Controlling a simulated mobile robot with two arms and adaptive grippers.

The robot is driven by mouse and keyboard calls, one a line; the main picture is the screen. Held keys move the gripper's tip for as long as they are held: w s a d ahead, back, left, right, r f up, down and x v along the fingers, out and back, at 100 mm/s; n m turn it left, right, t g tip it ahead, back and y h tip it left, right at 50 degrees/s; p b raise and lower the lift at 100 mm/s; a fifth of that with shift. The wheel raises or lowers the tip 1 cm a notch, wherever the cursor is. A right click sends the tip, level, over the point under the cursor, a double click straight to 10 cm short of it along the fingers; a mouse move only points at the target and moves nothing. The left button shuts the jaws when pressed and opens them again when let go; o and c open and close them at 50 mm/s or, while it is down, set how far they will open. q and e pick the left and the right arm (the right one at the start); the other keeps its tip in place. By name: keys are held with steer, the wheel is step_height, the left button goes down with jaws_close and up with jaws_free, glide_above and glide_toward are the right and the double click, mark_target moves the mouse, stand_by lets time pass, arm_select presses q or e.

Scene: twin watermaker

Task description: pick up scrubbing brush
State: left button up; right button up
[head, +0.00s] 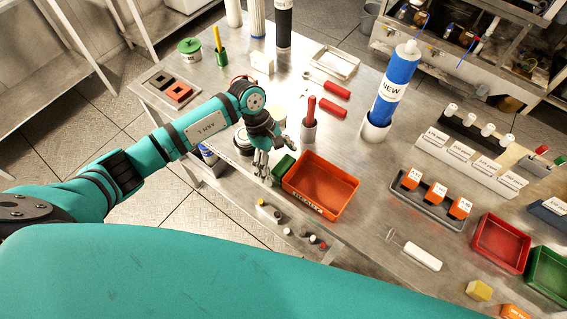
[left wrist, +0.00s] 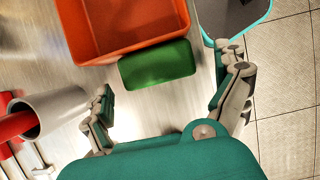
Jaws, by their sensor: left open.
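A small green block (head: 284,167) lies on the steel table against the left side of the orange-red bin; it may be the scrubbing brush, but I see no bristles. In the left wrist view the green block (left wrist: 157,65) lies beyond my fingertips, across the gap between them. My left gripper (head: 262,165) points down beside the block's left end in the head view. In the left wrist view the left gripper (left wrist: 165,93) has its fingers spread wide with nothing between them. My right gripper is in neither view.
The orange-red bin (head: 320,187) stands right of the block. A grey cup with a red-handled tool (head: 309,125) stands behind it.

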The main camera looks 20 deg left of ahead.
mark_target(279, 162)
arm_select(q)
steer(key=shift+d+f, duration=0.2)
steer(key=shift+f, duration=0.25)
steer(key=c, duration=1.2)
steer(key=shift+c, duration=0.2)
steer(key=shift+r, duration=0.1)
step_height(279, 162, up, 9)
steer(key=b, duration=0.3)
steer(key=shift+r, duration=0.45)
